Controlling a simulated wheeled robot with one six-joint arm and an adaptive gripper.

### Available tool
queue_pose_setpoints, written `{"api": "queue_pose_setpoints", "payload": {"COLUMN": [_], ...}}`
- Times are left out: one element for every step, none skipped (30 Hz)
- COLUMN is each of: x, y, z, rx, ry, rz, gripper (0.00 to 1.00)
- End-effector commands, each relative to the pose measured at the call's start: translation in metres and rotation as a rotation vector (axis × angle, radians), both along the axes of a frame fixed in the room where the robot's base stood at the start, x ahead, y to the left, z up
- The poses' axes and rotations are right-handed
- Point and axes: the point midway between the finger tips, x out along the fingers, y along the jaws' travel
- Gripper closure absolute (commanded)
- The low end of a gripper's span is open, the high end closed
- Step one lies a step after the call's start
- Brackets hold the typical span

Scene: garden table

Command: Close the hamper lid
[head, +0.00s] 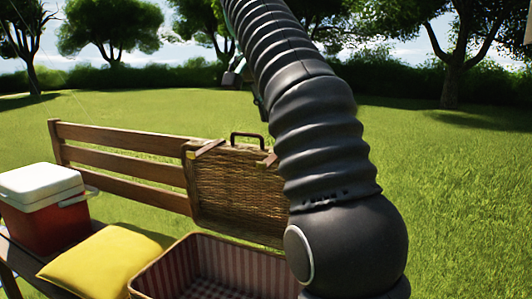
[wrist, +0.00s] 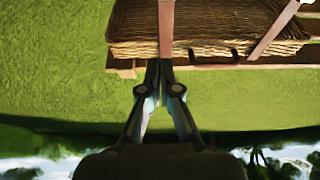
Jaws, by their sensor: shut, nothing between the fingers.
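The wicker hamper stands open on the bench, its striped, lined body (head: 215,272) at the bottom of the head view. Its lid (head: 240,190) stands upright at the back, near the bench backrest, with a dark handle (head: 247,135) on its top edge. The wrist view is upside down and shows the lid (wrist: 220,25) at the top, with the handle (wrist: 215,62) and two leather straps. My gripper (wrist: 165,68) is shut and empty, its fingertips by one strap at the lid's edge. I cannot tell if they touch. In the head view my arm hides part of the lid and hamper.
A yellow cushion (head: 100,262) lies left of the hamper on the bench. A red cooler with a white lid (head: 40,185) stands further left. The slatted backrest (head: 125,165) runs behind them. Open grass (head: 450,190) lies beyond, with trees far back.

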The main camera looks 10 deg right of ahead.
Motion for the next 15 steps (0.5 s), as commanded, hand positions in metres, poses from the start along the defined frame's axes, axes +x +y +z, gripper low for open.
{"api": "queue_pose_setpoints", "payload": {"x": [0.001,0.001,0.002,0.002,0.002,0.003,0.005,0.005,0.006,0.007,0.008,0.01,0.012,0.013,0.015], "y": [0.0,0.0,-0.001,-0.001,-0.002,-0.002,-0.003,-0.004,-0.005,-0.006,-0.007,-0.008,-0.009,-0.01,-0.011], "z": [0.0,-0.001,-0.002,-0.003,-0.005,-0.008,-0.01,-0.013,-0.017,-0.019,-0.022,-0.028,-0.031,-0.035,-0.04], "rx": [0.001,0.0,0.0,0.0,0.0,0.0,-0.001,-0.001,-0.001,-0.001,0.0,0.0,-0.001,0.0,0.0], "ry": [0.001,0.001,0.0,0.0,0.001,0.001,0.002,0.002,0.002,0.002,0.001,0.003,0.003,0.001,0.002], "rz": [-0.003,-0.004,-0.005,-0.005,-0.005,-0.005,-0.005,-0.005,-0.005,-0.006,-0.006,-0.006,-0.006,-0.005,-0.005], "gripper": [1.0,1.0,1.0,1.0,1.0,1.0,1.0,1.0,1.0,1.0,1.0,1.0,1.0,1.0,1.0]}}
